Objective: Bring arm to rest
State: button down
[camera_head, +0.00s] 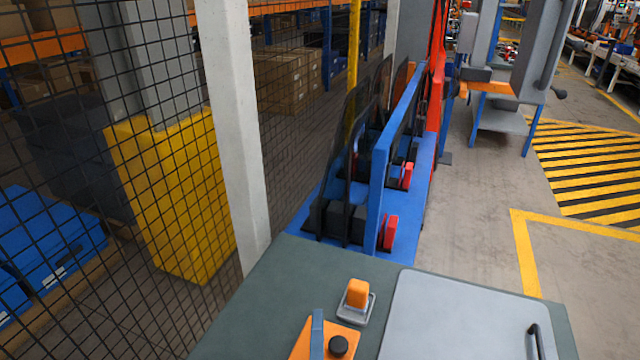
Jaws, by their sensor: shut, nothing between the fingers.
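My arm and my gripper do not show in this view. A dark green-grey bench top (262,318) fills the bottom middle. On it are an orange block (357,293) in a small grey holder and an orange plate (312,338) with a blue bar and a black knob (338,346). A light grey panel (450,312) with a black handle (537,342) covers the bench's right part.
A blue rack (378,170) holding upright dark panels stands behind the bench. A black mesh fence (60,150) with a pale post (236,130) runs along the left. A grey machine on blue legs (500,110) stands at the back right. Floor is clear at right.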

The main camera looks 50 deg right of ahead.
jog(key=shift+s+a+f+b, duration=0.2)
jog(key=shift+a+f+b, duration=0.1)
jog(key=shift+a+b, duration=0.25)
jog(key=shift+s+a+f+b, duration=0.15)
jog(key=shift+a+f+b, duration=0.1)
jog(key=shift+a+b, duration=0.3)
jog(key=s+a+f+b, duration=0.2)
jog(key=a, duration=0.4)
jog(key=shift+s+a+b, duration=0.3)
jog(key=shift+b, duration=0.1)
